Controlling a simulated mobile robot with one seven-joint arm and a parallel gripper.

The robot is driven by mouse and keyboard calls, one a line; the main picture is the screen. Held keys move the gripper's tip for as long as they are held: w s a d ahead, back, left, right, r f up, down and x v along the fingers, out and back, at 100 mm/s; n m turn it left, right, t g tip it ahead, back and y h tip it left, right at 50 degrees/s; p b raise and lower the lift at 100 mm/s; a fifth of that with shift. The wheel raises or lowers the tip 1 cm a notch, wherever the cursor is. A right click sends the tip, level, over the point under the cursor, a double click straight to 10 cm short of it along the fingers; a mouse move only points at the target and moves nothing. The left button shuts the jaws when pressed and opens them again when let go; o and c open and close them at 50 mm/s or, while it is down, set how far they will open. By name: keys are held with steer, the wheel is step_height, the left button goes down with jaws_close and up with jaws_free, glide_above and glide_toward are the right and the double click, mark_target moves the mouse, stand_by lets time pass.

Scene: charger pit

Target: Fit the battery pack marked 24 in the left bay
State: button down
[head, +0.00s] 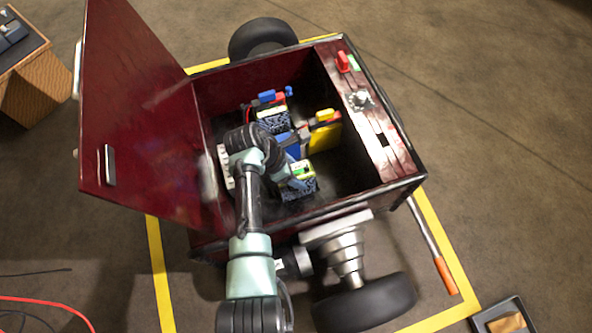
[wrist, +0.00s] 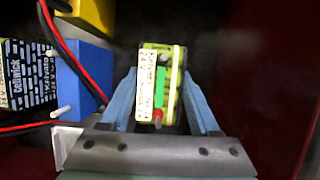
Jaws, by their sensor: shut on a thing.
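A battery pack (wrist: 160,85) with a yellow-green top and a white label, whose small print I cannot read surely, is between the fingers of my gripper (wrist: 160,105). In the head view the held pack (head: 300,185) has dark patterned sides and is inside the near part of the dark red box (head: 135,140). My gripper (head: 296,182) is shut on it. Another dark patterned pack (head: 272,120) stands farther back in the box, and it also shows in the wrist view (wrist: 28,75). I cannot tell whether the held pack touches the floor of its bay.
A blue block (wrist: 80,75) with red and black wires and a yellow block (head: 325,135) stand mid-box. The lid is open at the left. A red switch (head: 343,62) is on the right ledge. A screwdriver-like tool (head: 445,275) lies on the floor beside a tray (head: 503,315).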

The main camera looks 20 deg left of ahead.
steer(key=shift+w+f, duration=0.15)
steer(key=shift+c, duration=0.4)
jaws_free()
steer(key=shift+o, duration=0.2)
steer(key=shift+s+f, duration=0.25)
steer(key=shift+f, duration=0.05)
step_height(320, 180, up, 10)
steer(key=p, duration=0.7)
steer(key=shift+w+r, duration=0.15)
steer(key=shift+r, duration=0.05)
